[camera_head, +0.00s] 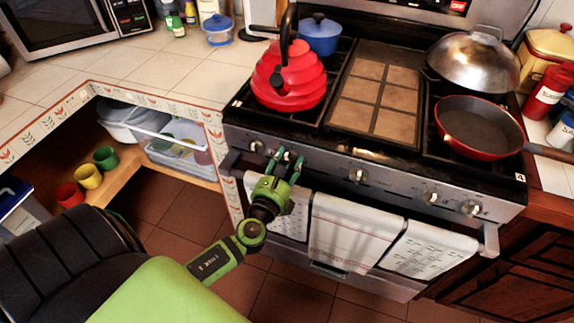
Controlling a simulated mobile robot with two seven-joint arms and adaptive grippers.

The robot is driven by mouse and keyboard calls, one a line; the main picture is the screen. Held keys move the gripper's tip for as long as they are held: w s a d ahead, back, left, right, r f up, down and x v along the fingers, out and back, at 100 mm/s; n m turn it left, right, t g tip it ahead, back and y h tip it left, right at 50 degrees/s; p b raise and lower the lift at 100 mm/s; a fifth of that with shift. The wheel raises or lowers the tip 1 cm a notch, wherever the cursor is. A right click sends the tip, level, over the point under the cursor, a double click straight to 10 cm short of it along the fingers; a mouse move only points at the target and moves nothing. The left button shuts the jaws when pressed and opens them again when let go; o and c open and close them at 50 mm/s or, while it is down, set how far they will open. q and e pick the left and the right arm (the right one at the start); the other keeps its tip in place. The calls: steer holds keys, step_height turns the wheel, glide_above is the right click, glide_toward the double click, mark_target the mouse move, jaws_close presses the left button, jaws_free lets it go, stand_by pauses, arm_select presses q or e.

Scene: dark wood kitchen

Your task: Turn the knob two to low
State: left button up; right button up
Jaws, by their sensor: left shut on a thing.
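The stove (400,178) has a row of round silver knobs on its front panel. The leftmost knob (257,146) is clear of my gripper. The second knob from the left (287,156) is mostly hidden by the fingers. My green left gripper (288,158) reaches up to the panel and is shut on this second knob, with one finger on each side. The knob's marking and exact setting cannot be read. The middle knob (357,175) and two right knobs (431,197) stand free. My right gripper is not in view.
White towels (352,232) hang from the oven handle just right of my gripper. A red kettle (290,82), blue pot (320,36), red pan (478,126) and domed wok (473,58) stand on the stove. Open shelves with cups (88,176) are left.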

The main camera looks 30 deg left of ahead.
arm_select(q)
steer(key=n+b, duration=0.1)
steer(key=n, duration=0.1)
steer(key=shift+n, duration=0.4)
steer(key=n+b, duration=0.2)
steer(key=n, duration=0.1)
steer(key=shift+a+n, duration=0.1)
steer(key=shift+n, duration=0.2)
steer(key=n+b, duration=0.1)
steer(key=n, duration=0.2)
steer(key=shift+r+n, duration=0.1)
steer(key=shift+n, duration=0.3)
steer(key=n, duration=0.2)
steer(key=shift+n, duration=0.3)
steer(key=n, duration=0.2)
steer(key=shift+n, duration=0.4)
steer(key=n, duration=0.2)
steer(key=shift+r+n, duration=0.1)
steer(key=shift+n, duration=0.2)
steer(key=n+p, duration=0.1)
steer(key=n, duration=0.3)
steer(key=shift+n+p, duration=0.3)
steer(key=shift+n, duration=0.6)
